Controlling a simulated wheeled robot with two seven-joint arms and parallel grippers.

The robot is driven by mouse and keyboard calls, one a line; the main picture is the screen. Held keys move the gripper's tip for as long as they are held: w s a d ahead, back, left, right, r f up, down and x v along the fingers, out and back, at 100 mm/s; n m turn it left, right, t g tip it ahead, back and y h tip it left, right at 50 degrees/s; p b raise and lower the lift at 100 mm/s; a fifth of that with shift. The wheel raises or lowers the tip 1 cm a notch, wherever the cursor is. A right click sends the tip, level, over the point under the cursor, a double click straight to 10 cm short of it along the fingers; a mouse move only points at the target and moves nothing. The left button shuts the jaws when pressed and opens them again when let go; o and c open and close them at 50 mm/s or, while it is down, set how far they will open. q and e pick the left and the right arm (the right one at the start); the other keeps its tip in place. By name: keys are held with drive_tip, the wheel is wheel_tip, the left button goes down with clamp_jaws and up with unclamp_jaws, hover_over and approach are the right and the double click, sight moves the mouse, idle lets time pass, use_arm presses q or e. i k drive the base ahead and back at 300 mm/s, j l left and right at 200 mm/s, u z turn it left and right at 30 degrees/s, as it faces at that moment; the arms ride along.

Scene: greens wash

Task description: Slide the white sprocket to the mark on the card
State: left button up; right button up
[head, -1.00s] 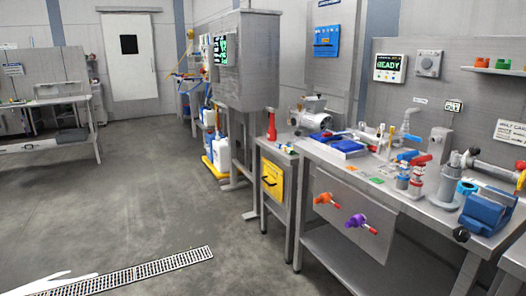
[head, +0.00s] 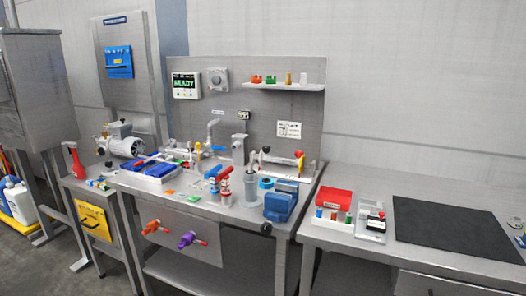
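I cannot pick out a white sprocket for certain in the head view. A small white piece (head: 303,78) stands at the right end of the wall shelf, too small to identify. A white card (head: 289,129) with small print hangs on the panel behind the middle bench. I cannot tell whether it is the card with the mark. Neither of my grippers is in view.
The middle bench is crowded with a blue vise (head: 281,205), red-handled valves (head: 224,183) and a blue-and-white tray (head: 157,170). The right bench holds a red box (head: 335,198), a small-parts tray (head: 333,225) and a bare black mat (head: 450,228).

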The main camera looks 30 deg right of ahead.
sight(262, 157)
drive_tip(key=z, duration=1.05)
